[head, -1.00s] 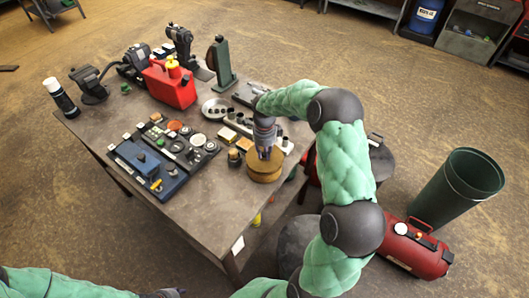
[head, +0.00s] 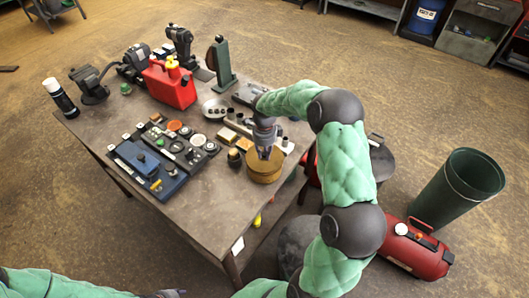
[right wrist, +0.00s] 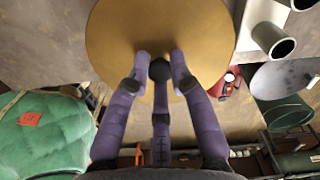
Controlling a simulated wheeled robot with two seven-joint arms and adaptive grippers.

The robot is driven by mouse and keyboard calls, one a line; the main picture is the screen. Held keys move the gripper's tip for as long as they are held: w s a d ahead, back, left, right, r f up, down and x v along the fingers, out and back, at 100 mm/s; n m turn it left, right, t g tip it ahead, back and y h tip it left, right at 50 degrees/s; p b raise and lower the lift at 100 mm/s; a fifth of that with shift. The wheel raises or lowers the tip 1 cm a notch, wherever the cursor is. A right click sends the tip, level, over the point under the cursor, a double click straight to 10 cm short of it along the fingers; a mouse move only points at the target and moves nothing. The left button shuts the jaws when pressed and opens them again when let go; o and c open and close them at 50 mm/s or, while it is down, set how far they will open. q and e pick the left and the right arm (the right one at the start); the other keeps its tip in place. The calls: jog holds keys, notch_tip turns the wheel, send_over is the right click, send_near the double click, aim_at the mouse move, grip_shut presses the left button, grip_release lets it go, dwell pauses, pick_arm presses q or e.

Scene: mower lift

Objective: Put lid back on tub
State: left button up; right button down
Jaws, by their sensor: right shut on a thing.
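The round golden-brown lid (head: 274,161) is at the table's right edge, over the tub (head: 265,178) of the same colour. In the head view the lid's outline now nearly matches the tub's, but I cannot tell whether it is fully seated. My right gripper (head: 264,153) points down and is shut on the lid's small dark knob (right wrist: 159,70). In the right wrist view the lid (right wrist: 112,40) fills the upper middle and hides the tub. My left gripper (head: 170,293) shows only partly at the bottom edge; its fingers are unclear.
Small jars and blocks (head: 234,157) stand close left of the tub. A blue box (head: 160,178), a parts tray (head: 182,148) and a red fuel can (head: 172,88) are farther left and back on the table (head: 205,215). The front of the tabletop is clear.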

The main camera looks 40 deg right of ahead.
aim_at(265, 153)
jog(key=shift+f+b, duration=0.55)
jog(key=shift+f, duration=0.15)
jog(key=c, duration=1.4)
grip_release()
jog(key=shift+r, duration=0.2)
notch_tip(265, 153, up, 11)
jog(key=p, duration=0.5)
jog(key=shift+f+p, duration=0.1)
jog(key=shift+p, duration=0.3)
